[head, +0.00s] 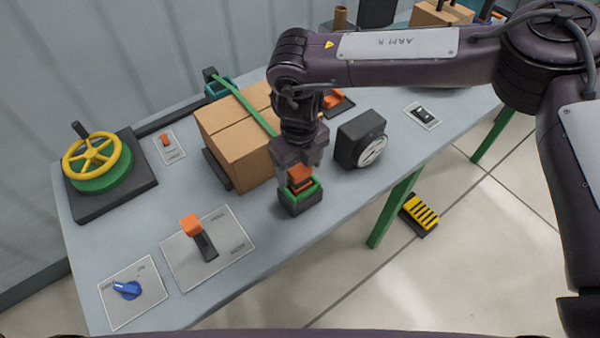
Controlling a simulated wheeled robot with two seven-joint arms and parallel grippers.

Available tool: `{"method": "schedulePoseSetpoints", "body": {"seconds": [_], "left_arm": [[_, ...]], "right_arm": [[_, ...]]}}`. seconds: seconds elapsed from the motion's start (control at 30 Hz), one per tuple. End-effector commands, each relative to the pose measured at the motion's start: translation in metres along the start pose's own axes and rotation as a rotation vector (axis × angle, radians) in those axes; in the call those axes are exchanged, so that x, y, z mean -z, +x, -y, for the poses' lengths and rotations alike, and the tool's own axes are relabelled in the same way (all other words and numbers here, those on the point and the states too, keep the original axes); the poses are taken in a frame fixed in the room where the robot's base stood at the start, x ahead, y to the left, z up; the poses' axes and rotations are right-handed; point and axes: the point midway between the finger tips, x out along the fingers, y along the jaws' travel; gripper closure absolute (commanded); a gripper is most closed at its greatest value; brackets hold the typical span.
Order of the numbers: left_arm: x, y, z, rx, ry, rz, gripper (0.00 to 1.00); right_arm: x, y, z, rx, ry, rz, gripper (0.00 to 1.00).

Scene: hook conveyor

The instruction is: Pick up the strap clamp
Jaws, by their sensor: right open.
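My right arm reaches in from the right, and its gripper (300,164) points down, open, directly above an orange and black piece (300,181). This piece, which looks like the strap clamp, sits in a dark block (301,205) with a green rim near the table's front edge. The fingertips are at or just above its orange top; I cannot tell whether they touch it. My left gripper is not in view.
On the table (262,238) are a yellow handwheel (92,157), an orange-topped lever (204,240), a blue knob (127,290) and a black round-faced device (362,140). A yellow-striped pedal (419,214) is on the floor. The tabletop between lever and dark block is clear.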

Motion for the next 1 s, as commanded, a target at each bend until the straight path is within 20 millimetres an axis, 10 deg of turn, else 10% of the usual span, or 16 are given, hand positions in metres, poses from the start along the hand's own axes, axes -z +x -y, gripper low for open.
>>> {"method": "schedulePoseSetpoints", "body": {"seconds": [0.5,0.87,1.0], "left_arm": [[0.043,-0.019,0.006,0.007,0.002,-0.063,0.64],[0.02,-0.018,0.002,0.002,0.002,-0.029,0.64],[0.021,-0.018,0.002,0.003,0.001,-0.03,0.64]], "right_arm": [[0.0,0.035,0.001,0.0,0.001,0.0,0.3],[0.0,0.034,0.001,0.0,0.001,0.0,0.78],[0.0,0.034,0.001,0.0,0.001,0.0,0.81]]}}
